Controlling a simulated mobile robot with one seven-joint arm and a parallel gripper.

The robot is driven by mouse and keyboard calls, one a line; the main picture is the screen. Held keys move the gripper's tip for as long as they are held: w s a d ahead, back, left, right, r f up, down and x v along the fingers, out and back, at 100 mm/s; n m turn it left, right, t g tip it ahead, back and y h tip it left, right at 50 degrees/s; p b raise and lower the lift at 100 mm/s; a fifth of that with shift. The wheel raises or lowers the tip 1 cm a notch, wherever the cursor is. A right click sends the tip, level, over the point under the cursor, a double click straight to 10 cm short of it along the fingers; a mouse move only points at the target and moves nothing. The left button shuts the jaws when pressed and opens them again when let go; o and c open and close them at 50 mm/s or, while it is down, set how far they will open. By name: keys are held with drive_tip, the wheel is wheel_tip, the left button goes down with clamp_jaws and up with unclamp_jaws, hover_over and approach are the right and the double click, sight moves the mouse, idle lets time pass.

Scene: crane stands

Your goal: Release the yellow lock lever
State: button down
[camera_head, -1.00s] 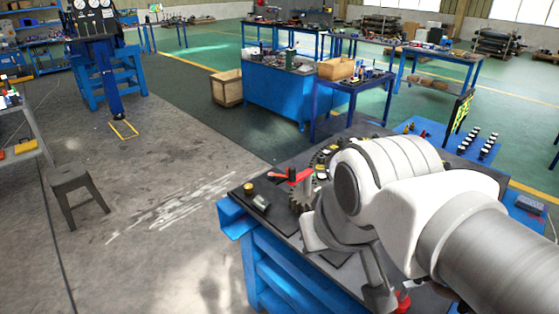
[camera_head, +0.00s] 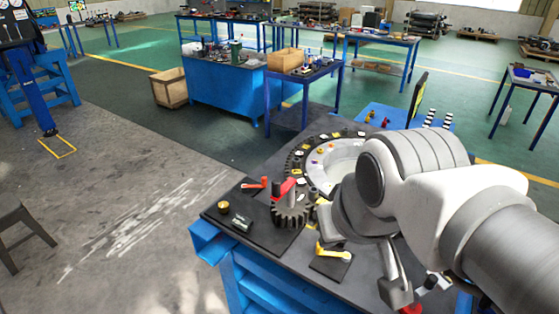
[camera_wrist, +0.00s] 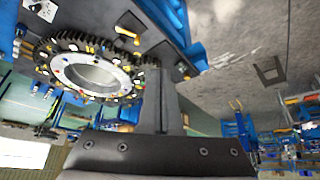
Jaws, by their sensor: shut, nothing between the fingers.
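The yellow lock lever (camera_head: 333,252) sits on a dark square plate near the front of the blue workbench, just below and left of my wrist in the head view. It appears small and yellow in the wrist view (camera_wrist: 127,33), beside the toothed ring. My gripper (camera_wrist: 163,76) is shut and empty in the wrist view, its dark fingers together. The lever lies up and left of the fingertips there, apart from them.
A large toothed ring (camera_head: 298,157) lies on the workbench (camera_head: 275,248) behind the lever. A small dark gear (camera_head: 289,213) and a red lever (camera_head: 255,183) stand to its left. A black-and-white marked block (camera_head: 242,220) lies near the left edge.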

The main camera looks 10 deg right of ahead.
idle(0.4)
drive_tip(key=w+d+f+m+g+b, duration=0.1)
drive_tip(key=w+d+f+b, duration=0.3)
drive_tip(key=w+f, duration=0.6)
drive_tip(key=w+d+f+m+g+h+b, duration=0.1)
drive_tip(key=w+d+f+m+b, duration=0.2)
drive_tip(key=w+f, duration=0.8)
drive_tip(key=w+d+b, duration=0.1)
drive_tip(key=w+d, duration=0.1)
drive_tip(key=w, duration=0.2)
drive_tip(key=shift+d+f, duration=0.25)
drive_tip(key=shift+d, duration=0.05)
drive_tip(key=shift+f, duration=0.1)
drive_tip(key=x, duration=0.9)
drive_tip(key=shift+d+f+b, duration=0.15)
drive_tip(key=shift+f+b, duration=0.1)
drive_tip(key=shift+b, duration=0.15)
drive_tip(key=shift+s+f, duration=0.15)
drive_tip(key=shift+s+a, duration=0.35)
drive_tip(key=shift+s, duration=0.45)
drive_tip(key=shift+s+a, duration=0.4)
drive_tip(key=shift+s, duration=0.4)
